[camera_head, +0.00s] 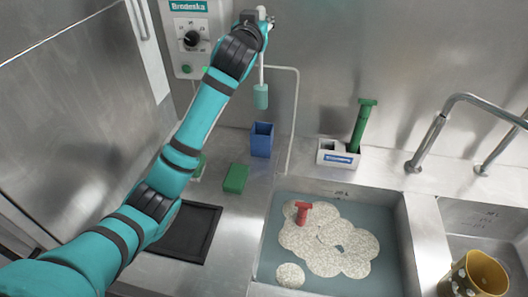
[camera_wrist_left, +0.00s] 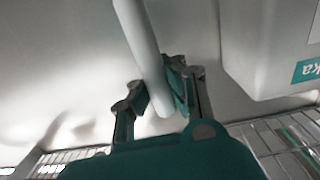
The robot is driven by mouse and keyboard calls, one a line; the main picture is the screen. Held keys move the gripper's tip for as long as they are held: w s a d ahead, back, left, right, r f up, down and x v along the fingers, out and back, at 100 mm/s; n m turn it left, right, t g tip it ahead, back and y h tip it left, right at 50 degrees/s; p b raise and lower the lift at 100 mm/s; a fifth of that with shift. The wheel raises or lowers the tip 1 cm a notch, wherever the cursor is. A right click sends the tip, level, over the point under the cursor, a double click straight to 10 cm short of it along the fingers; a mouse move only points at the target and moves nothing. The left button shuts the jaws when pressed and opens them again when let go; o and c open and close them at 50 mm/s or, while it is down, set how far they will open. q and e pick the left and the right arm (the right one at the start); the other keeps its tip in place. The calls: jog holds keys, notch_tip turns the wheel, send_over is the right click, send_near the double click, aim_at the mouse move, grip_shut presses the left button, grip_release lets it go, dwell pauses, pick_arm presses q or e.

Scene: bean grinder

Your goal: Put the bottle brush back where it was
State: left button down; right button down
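The bottle brush has a white handle and a teal brush head (camera_head: 261,96) that points down. It hangs nearly upright in the air near the back wall, above the blue holder (camera_head: 262,140) and apart from it. My left gripper (camera_head: 262,22) is shut on the upper part of its handle. In the left wrist view the white handle (camera_wrist_left: 142,45) passes between the two fingers (camera_wrist_left: 160,95). The blue holder stands upright on the counter with its open top showing. My right gripper is not in view.
A grey control box (camera_head: 190,55) is on the wall at left. A green block (camera_head: 236,178) lies in front of the blue holder. A white caddy (camera_head: 330,150) with a green-handled tool (camera_head: 362,125) stands behind the sink (camera_head: 385,255). A faucet (camera_head: 435,130) is at right.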

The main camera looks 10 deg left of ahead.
aim_at(260, 82)
pick_arm(q)
jog(key=f, duration=0.5)
jog(key=f+p, duration=0.1)
jog(key=f, duration=0.8)
jog(key=shift+w+f+p, duration=0.3)
jog(key=shift+w, duration=0.1)
jog(key=shift+f, duration=0.6)
notch_tip(260, 82, down, 3)
jog(key=shift+f, duration=0.25)
jog(key=c, duration=1.5)
grip_release()
jog(key=shift+o, duration=0.2)
